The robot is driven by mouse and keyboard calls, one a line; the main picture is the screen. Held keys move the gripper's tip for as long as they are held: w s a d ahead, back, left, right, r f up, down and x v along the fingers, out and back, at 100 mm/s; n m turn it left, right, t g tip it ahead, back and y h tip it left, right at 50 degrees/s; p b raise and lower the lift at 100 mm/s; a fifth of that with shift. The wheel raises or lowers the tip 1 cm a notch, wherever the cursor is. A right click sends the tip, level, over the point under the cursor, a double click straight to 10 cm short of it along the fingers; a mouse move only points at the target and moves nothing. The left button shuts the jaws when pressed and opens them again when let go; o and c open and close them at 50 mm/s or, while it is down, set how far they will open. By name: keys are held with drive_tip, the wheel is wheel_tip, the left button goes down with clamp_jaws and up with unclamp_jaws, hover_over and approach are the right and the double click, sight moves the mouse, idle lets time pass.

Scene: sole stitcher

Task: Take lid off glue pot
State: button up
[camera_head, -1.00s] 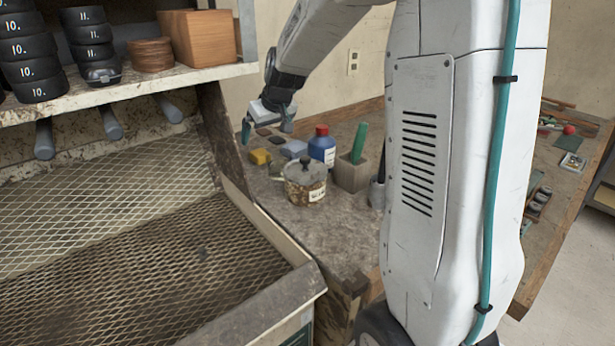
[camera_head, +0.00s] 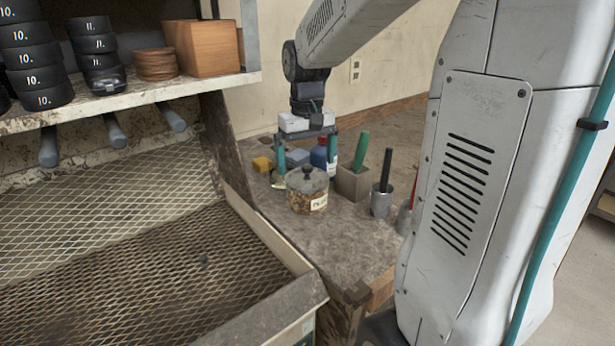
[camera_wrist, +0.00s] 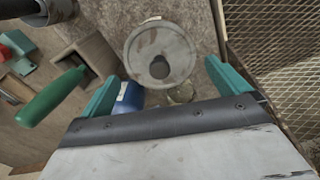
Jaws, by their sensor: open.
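The glue pot (camera_head: 305,201) is a squat, stained jar with a white label, standing on the bench. Its grey lid (camera_head: 307,181) with a dark knob sits on top. In the wrist view the round lid (camera_wrist: 150,45) and its knob show from above, beyond and between the finger ends. My gripper (camera_head: 306,162) is open, pointing down, just behind and above the pot in the head view. Its teal fingers are apart, and nothing is between them that I can see held. The fingers partly hide the blue bottle.
A blue bottle (camera_head: 319,156) stands close behind the pot. A square holder (camera_head: 352,183) with a green-handled tool and a metal cup (camera_head: 381,202) stand to the right. A mesh-floored tray (camera_head: 170,260) lies left; bench is clear in front.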

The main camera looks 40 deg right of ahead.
sight(307, 165)
drive_tip(key=shift+f, duration=1.5)
drive_tip(key=c, duration=0.6)
drive_tip(key=shift+r, duration=0.1)
